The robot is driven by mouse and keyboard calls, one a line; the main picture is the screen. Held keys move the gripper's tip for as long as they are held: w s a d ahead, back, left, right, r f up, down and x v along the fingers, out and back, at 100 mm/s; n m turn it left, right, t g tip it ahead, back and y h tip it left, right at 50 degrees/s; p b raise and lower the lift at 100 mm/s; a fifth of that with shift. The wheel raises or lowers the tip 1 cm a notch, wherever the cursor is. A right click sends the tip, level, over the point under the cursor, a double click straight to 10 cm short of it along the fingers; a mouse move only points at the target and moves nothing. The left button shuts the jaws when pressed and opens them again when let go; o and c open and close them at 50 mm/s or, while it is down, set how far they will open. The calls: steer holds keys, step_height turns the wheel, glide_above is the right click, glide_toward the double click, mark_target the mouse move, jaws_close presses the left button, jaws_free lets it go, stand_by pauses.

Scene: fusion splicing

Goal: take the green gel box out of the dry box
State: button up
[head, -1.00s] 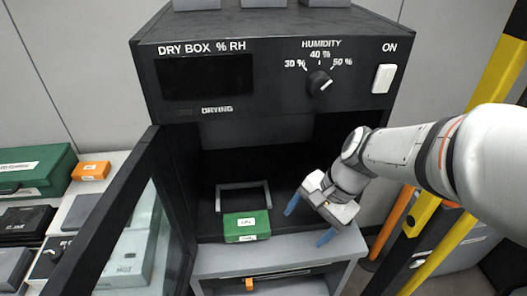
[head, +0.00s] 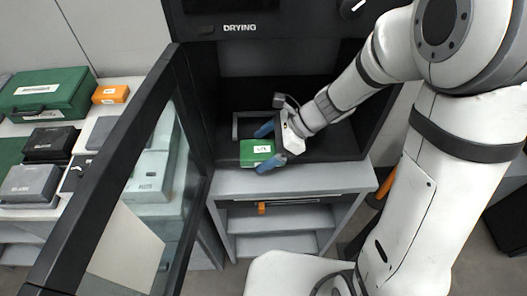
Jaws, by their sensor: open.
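The green gel box (head: 252,153) with a white label sits at the front of the open dry box (head: 318,143), by a grey frame (head: 236,128) on its floor. My gripper (head: 267,146) is open at the right side of the green box. One blue finger is at its upper right corner and the other is at its lower right edge. I cannot tell whether either finger touches it.
The dry box's glass door (head: 172,150) stands open on the left. A grey stand (head: 300,183) with shelves is under the dry box. A side table on the left holds a green case (head: 48,95), an orange box (head: 110,94) and several grey and black boxes.

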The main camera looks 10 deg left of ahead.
steer(key=shift+s+a+f, duration=0.1)
steer(key=shift+a+f, duration=0.2)
steer(key=shift+f, duration=0.05)
steer(key=c, duration=1.2)
steer(key=shift+r, duration=0.15)
